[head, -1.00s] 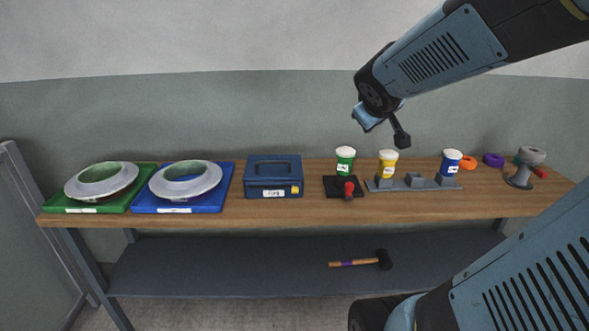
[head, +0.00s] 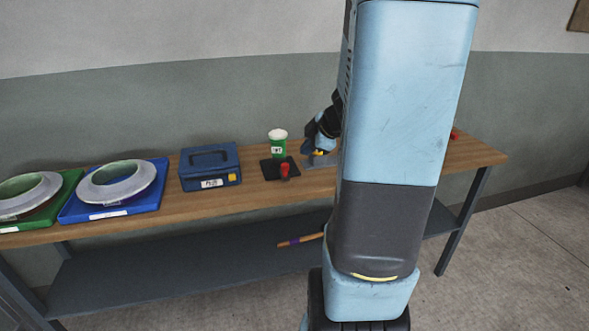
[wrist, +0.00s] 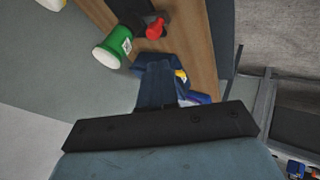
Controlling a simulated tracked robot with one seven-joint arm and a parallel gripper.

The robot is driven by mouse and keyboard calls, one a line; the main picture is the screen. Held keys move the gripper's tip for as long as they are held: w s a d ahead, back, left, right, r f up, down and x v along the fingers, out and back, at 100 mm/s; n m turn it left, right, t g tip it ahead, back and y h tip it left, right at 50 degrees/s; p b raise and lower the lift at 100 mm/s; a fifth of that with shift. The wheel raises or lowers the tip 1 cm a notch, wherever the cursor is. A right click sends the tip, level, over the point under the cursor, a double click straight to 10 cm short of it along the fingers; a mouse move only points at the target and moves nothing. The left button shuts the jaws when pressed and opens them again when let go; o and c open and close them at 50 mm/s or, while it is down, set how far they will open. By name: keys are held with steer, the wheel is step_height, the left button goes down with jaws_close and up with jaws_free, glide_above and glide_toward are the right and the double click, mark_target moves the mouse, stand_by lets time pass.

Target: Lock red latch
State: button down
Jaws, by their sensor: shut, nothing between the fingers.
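The red latch (head: 285,171) stands up at the front of a small black plate (head: 272,176) on the bench, just in front of a white-lidded green tub (head: 278,145). It also shows near the top of the wrist view (wrist: 155,28), beside the green tub (wrist: 113,48). My gripper (head: 308,146) is above the bench to the right of the green tub, apart from the latch and partly hidden by my arm. It is shut and empty. The latch's exact setting is too small to tell.
A blue box (head: 210,168) with a yellow catch stands left of the plate. Further left are a blue tray (head: 75,212) and a green tray, each with a pale ring mould. My arm hides much of the bench's right side. A hammer's handle (head: 300,240) shows on the lower shelf.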

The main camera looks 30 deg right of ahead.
mark_target(284, 170)
steer(key=shift+s+a+f+n+g+y, duration=0.1)
steer(key=shift+s+f+n+g+y, duration=0.15)
steer(key=shift+s+f, duration=0.4)
steer(key=shift+s+a+f+n+g+y, duration=0.15)
steer(key=shift+s+f+g+y, duration=0.2)
steer(key=shift+s+f, duration=0.25)
steer(key=shift+d, duration=0.1)
steer(key=x, duration=0.3)
steer(key=w+x, duration=0.1)
steer(key=x, duration=0.3)
steer(key=w+d+r+x, duration=0.1)
steer(key=x, duration=0.3)
steer(key=shift+w+f, duration=0.15)
steer(key=shift+w+d, duration=0.25)
steer(key=shift+w, duration=0.3)
steer(key=shift+w, duration=0.1)
